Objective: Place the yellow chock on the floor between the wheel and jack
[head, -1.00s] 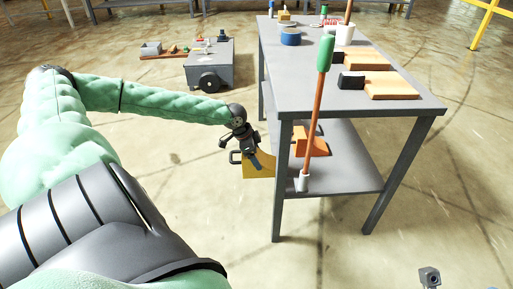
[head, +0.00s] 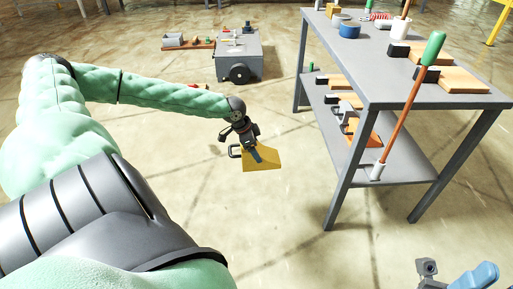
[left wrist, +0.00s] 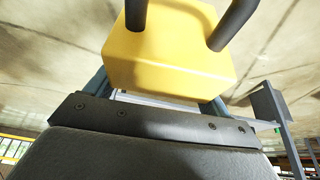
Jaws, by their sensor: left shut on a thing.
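The yellow chock (head: 263,160) is a wedge with a dark handle and hangs from my left gripper (head: 257,153), above the floor. My left gripper is shut on it. In the left wrist view the chock (left wrist: 170,62) fills the upper middle, with two dark handle bars rising from it. A grey cart (head: 237,62) stands farther back, with a black wheel (head: 239,73) on its near side. The jack cannot be made out clearly.
A grey two-level table (head: 365,82) stands to the right of the chock, with tools, wooden blocks and a green-topped rod (head: 414,85). Its lower shelf holds orange items (head: 362,136). Open floor (head: 190,165) lies around and beyond the chock, toward the cart.

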